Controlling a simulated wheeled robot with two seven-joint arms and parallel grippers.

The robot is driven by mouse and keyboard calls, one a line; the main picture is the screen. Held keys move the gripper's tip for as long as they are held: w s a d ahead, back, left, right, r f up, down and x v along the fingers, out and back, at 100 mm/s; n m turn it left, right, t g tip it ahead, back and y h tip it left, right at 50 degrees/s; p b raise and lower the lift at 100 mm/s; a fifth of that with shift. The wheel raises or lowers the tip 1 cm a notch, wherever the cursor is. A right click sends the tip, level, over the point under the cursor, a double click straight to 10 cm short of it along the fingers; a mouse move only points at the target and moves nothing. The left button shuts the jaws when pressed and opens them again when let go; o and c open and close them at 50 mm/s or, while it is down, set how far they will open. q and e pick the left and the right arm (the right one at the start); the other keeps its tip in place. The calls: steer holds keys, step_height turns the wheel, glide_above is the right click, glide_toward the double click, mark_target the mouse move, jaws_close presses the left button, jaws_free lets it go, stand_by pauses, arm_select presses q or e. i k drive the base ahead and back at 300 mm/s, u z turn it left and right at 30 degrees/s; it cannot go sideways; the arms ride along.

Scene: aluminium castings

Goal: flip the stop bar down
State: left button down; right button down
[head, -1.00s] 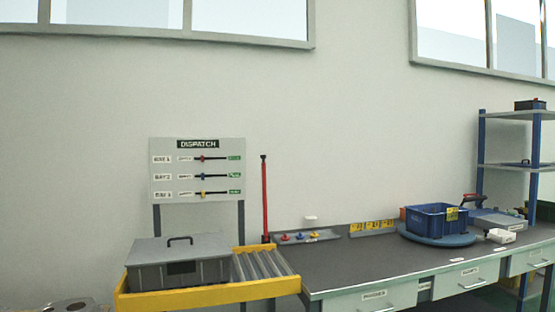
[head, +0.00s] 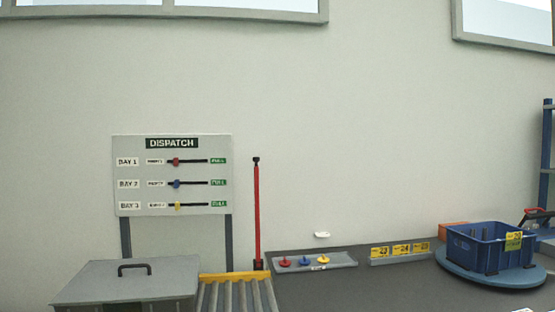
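The stop bar (head: 257,212) is a red upright bar with a black tip, standing at the right side of the roller conveyor (head: 236,292). It points straight up from a dark bracket at its foot, beside the conveyor's yellow end rail (head: 233,276). Neither of my grippers shows in the head view, so nothing of mine is seen near the bar.
A grey lidded box (head: 128,281) with a black handle sits left of the rollers. The dispatch board (head: 172,176) stands behind it. On the bench are a tray (head: 342,260) with coloured knobs and a blue crate (head: 476,249) on a blue turntable (head: 488,276).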

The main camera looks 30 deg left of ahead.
mark_target(256, 160)
steer(key=u, duration=0.75)
steer(key=i, duration=1.1)
steer(key=u, duration=1.15)
